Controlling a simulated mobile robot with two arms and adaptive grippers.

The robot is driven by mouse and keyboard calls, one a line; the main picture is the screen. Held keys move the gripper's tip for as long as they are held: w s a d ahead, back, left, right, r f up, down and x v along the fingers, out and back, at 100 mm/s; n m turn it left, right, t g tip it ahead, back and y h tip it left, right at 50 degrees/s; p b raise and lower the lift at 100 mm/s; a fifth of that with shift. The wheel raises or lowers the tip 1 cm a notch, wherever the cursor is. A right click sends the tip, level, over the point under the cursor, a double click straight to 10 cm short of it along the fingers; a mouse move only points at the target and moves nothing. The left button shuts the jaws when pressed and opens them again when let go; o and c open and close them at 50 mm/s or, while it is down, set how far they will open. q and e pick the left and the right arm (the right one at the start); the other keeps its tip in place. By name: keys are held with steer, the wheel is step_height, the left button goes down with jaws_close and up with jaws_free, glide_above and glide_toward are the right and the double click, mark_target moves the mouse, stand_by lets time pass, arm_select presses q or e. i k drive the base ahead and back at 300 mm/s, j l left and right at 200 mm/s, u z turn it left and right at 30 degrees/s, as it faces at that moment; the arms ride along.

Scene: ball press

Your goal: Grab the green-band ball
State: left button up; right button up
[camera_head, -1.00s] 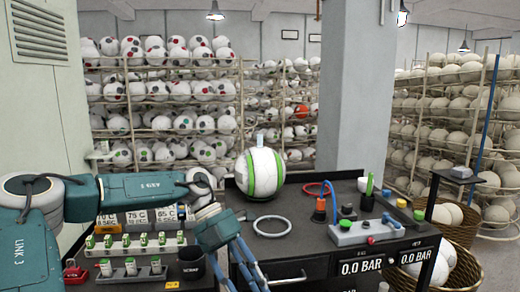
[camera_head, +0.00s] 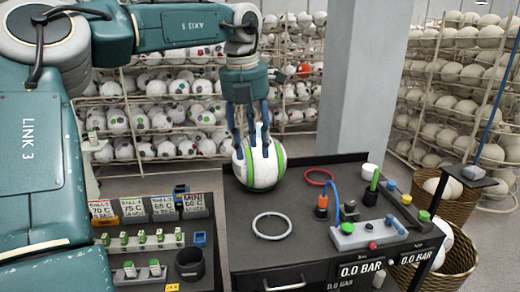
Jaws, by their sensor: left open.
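The green-band ball (camera_head: 262,174), white with green stripes, sits on the dark workbench (camera_head: 236,225) near its back left. My left gripper (camera_head: 253,152) points down from above, with its blue fingers open and spread over the upper part of the ball. The fingers overlap the ball in the picture; I cannot tell whether they touch it. The top of the ball is partly hidden by the fingers. My right gripper is not in view.
A grey ring (camera_head: 272,225) lies in front of the ball. A red ring (camera_head: 319,177), an orange-based fitting (camera_head: 321,207) and a button panel (camera_head: 367,232) stand to the right. A dark cup (camera_head: 190,264) stands at the front left. Racks of balls fill the background.

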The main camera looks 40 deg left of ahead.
mark_target(255, 171)
steer(key=i+j, duration=0.4)
steer(key=j, duration=0.15)
steer(key=i+j, duration=0.45)
steer(key=j, duration=0.05)
